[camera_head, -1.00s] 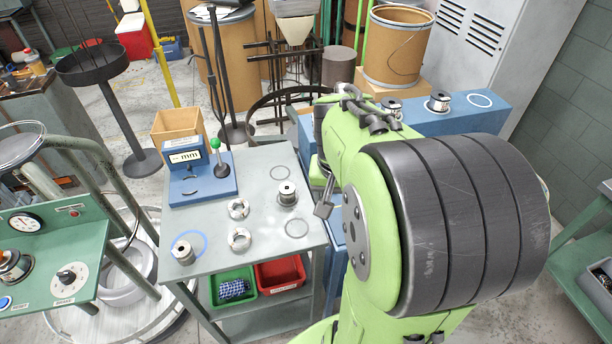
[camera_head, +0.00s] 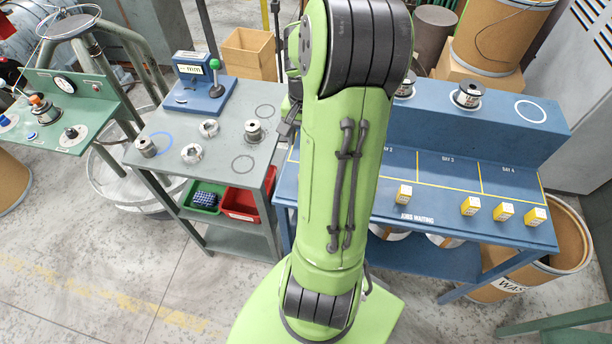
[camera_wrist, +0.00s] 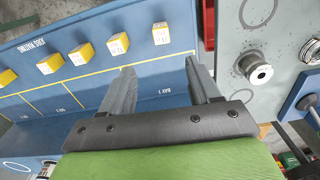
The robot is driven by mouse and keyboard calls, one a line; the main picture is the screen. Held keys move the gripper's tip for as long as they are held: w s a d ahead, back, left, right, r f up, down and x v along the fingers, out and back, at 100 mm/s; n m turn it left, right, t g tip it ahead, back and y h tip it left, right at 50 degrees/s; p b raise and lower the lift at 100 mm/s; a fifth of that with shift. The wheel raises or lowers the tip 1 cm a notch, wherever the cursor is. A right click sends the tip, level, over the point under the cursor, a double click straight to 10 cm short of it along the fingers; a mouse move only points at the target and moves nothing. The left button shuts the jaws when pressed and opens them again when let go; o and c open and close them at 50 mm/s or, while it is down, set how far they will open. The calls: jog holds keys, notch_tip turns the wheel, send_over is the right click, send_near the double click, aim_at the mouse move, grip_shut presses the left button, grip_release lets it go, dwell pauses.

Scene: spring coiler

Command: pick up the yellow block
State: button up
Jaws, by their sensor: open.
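Several small yellow blocks with white labelled tops stand in a row along the front of the blue bench. In the head view one yellow block (camera_head: 404,194) is just right of my arm, with others (camera_head: 470,205) to its right. In the wrist view the nearest yellow block (camera_wrist: 161,33) lies beyond my fingertips, in line with the gap between them, and another yellow block (camera_wrist: 118,44) is just left of it. My gripper (camera_wrist: 159,66) is open and empty above the bench. In the head view my arm hides most of it. The blocks look alike.
The blue bench (camera_head: 430,170) has yellow-lined bays and a raised back shelf with spools (camera_head: 468,94). A grey table (camera_head: 225,155) to its left holds several metal rings, a spool and a blue gauge (camera_head: 200,82). A waste drum (camera_head: 570,240) stands at the right.

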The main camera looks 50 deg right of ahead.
notch_tip(320, 180, down, 16)
jog(key=b, duration=0.4)
jog(key=shift+w+a, duration=0.1)
jog(key=shift+r, duration=0.15)
jog(key=shift+c, duration=0.3)
jog(key=c, duration=1)
